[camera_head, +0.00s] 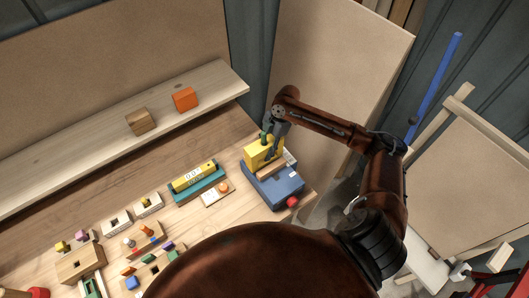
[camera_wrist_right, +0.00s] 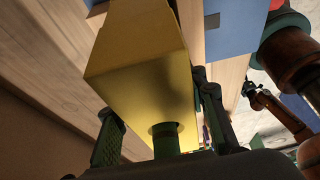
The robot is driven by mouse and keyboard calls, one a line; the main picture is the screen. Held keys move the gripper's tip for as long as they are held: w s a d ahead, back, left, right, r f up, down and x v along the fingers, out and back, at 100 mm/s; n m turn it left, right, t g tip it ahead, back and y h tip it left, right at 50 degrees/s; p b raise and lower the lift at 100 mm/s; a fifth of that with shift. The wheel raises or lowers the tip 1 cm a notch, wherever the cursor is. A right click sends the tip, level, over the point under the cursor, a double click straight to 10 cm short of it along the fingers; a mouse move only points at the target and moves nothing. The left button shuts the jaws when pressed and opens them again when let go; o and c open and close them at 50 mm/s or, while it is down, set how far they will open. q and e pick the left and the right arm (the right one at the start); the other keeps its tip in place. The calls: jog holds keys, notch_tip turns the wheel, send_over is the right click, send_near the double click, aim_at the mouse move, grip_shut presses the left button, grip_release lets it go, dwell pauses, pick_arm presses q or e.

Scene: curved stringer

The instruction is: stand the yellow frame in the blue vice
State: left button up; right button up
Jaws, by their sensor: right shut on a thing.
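The yellow frame (camera_head: 262,150) is a blocky piece with a green peg on it. My right gripper (camera_head: 269,138) is shut on it from above, and in the right wrist view the frame (camera_wrist_right: 140,75) sits between the two fingers (camera_wrist_right: 160,118). The blue vice (camera_head: 277,189) stands near the right end of the workbench, with a wooden strip (camera_head: 271,169) along its top and a red knob (camera_head: 292,202) at the front. The frame appears at the vice's back edge, behind the strip. I cannot tell whether it touches the vice. My left gripper is out of view.
A teal holder with a yellow bar (camera_head: 197,181) and a small board with an orange ball (camera_head: 220,188) lie left of the vice. Several small block toys cover the bench's left. A raised shelf (camera_head: 80,155) holds a wooden block (camera_head: 141,121) and an orange block (camera_head: 185,99).

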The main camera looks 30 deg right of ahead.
aim_at(271, 139)
jog(key=shift+f, duration=1.05)
jog(key=o, duration=1.5)
jog(key=shift+f, duration=0.1)
jog(key=p+v, duration=1)
jog(key=v, duration=0.2)
jog(key=shift+p, duration=0.4)
